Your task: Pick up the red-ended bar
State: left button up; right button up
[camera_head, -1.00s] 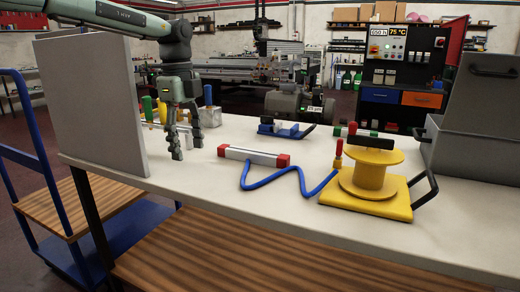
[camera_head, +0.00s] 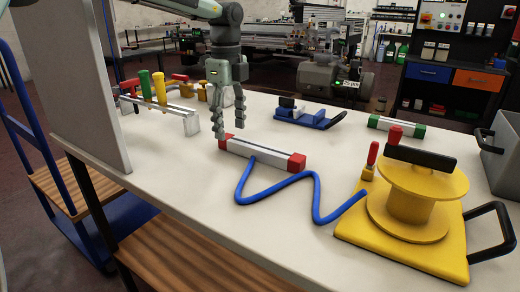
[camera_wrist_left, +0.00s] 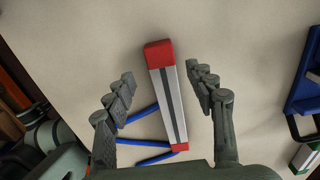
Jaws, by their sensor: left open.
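The red-ended bar (camera_head: 262,153) is a silver bar with red end blocks, lying on the white table (camera_head: 190,180). A blue hose (camera_head: 275,191) runs from its front side. My left gripper (camera_head: 230,135) is open above the bar's left end, fingers pointing down. In the left wrist view the bar (camera_wrist_left: 168,95) lies between the two spread fingers of my gripper (camera_wrist_left: 165,90), with a gap on each side. Whether the fingertips reach down to the bar's height is hard to tell. My right gripper is not in view.
A yellow reel (camera_head: 412,205) on a yellow base stands at the right, where the hose ends. A blue fixture (camera_head: 305,118) and a green-ended bar (camera_head: 396,126) lie behind. A rack with colored handles (camera_head: 165,105) and a grey panel (camera_head: 75,80) are at left.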

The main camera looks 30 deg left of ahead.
aim_at(232, 137)
pick_arm(q)
notch_tip(232, 137, down, 3)
jog(key=shift+w+f, duration=0.1)
jog(key=shift+f, duration=0.1)
jog(key=shift+c, duration=0.3)
jog(key=shift+w, duration=0.1)
grip_shut()
